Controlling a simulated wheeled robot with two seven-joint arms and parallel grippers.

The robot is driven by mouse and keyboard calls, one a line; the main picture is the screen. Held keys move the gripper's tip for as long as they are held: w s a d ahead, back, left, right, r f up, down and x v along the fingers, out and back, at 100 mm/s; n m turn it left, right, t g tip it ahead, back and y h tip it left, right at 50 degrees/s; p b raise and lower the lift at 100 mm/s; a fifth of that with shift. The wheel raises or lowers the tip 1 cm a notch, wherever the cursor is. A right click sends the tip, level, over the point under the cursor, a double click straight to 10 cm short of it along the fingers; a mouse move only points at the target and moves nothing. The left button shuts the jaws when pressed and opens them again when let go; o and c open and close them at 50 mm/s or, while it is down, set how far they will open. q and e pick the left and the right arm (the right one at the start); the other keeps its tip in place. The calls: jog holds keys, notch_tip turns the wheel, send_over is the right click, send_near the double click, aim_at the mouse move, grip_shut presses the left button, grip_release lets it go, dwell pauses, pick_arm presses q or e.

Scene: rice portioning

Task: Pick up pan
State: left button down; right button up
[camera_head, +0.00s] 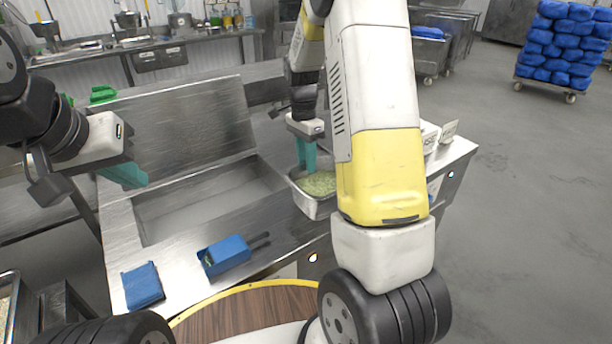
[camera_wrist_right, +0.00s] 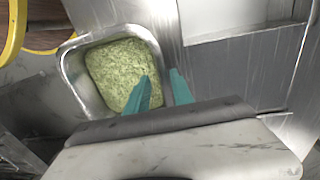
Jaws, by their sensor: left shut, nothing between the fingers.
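The metal pan (camera_head: 313,208) holds green, grainy food and sits at the right end of the steel counter's basin. In the right wrist view the pan (camera_wrist_right: 76,72) shows at upper left. My right gripper (camera_head: 307,165) is over the pan, pointing down. In the wrist view its teal fingers (camera_wrist_right: 161,76) are apart, one over the food and one outside the pan's wall, with the rim between them. Whether they touch the rim is unclear. My left gripper (camera_head: 130,177) is shut and empty above the counter's left side, away from the pan.
A blue box (camera_head: 226,255) with dark handles and a blue block (camera_head: 142,286) lie on the counter's front edge. The empty basin (camera_head: 205,205) lies left of the pan. White boxes (camera_head: 430,136) stand at the right end.

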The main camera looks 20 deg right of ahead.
aim_at(308, 182)
jog(key=f, duration=0.6)
jog(key=shift+s+d+f, duration=0.15)
jog(key=shift+s+f, duration=0.15)
jog(key=shift+f, duration=0.05)
jog(key=shift+c, duration=0.5)
grip_shut()
dwell(0.6)
